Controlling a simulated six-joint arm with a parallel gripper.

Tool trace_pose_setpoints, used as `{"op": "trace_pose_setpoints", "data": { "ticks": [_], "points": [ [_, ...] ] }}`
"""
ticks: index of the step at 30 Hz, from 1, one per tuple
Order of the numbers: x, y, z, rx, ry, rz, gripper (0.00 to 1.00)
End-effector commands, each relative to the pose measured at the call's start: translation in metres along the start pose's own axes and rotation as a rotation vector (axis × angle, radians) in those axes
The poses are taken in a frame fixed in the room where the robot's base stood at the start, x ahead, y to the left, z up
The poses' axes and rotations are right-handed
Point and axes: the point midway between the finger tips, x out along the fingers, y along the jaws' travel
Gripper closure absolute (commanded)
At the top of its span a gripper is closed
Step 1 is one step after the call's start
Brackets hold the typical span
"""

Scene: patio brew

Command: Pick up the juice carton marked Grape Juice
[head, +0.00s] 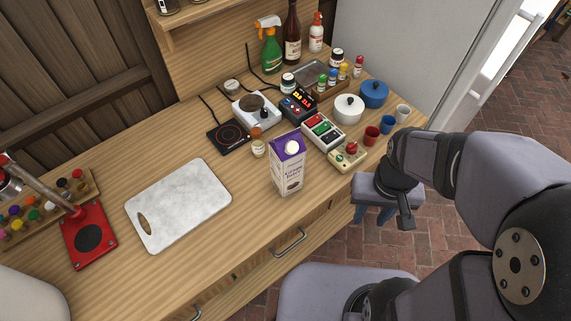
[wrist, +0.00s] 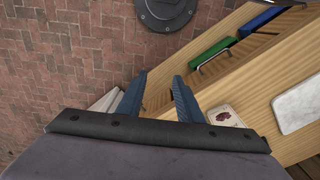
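A carton (head: 289,165) with a purple top and a white cap stands upright near the counter's front edge in the head view. Its printed label is too small to read. A pale panel with a dark red picture, likely the carton (wrist: 225,118), shows right of the fingers in the wrist view, partly hidden by my gripper. My gripper (head: 370,214) is off the counter's front edge, right of the carton and apart from it. Its two blue fingers (wrist: 160,84) are spread with nothing between them.
A marble board (head: 180,203) lies left. Bare counter surrounds the carton's left side.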

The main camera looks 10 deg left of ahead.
Motion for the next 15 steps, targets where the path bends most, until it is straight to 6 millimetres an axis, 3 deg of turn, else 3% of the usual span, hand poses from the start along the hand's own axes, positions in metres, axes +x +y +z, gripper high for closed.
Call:
{"op": "trace_pose_setpoints", "data": {
  "ticks": [1, 6, 15],
  "points": [
    [0.0000, 0.0000, 0.0000, 0.000, 0.000, 0.000, 0.55],
    [0.0000, 0.0000, 0.0000, 0.000, 0.000, 0.000, 0.19],
    [-0.0014, -0.0006, -0.0013, -0.003, 0.005, 0.000, 0.19]
  ]
}}
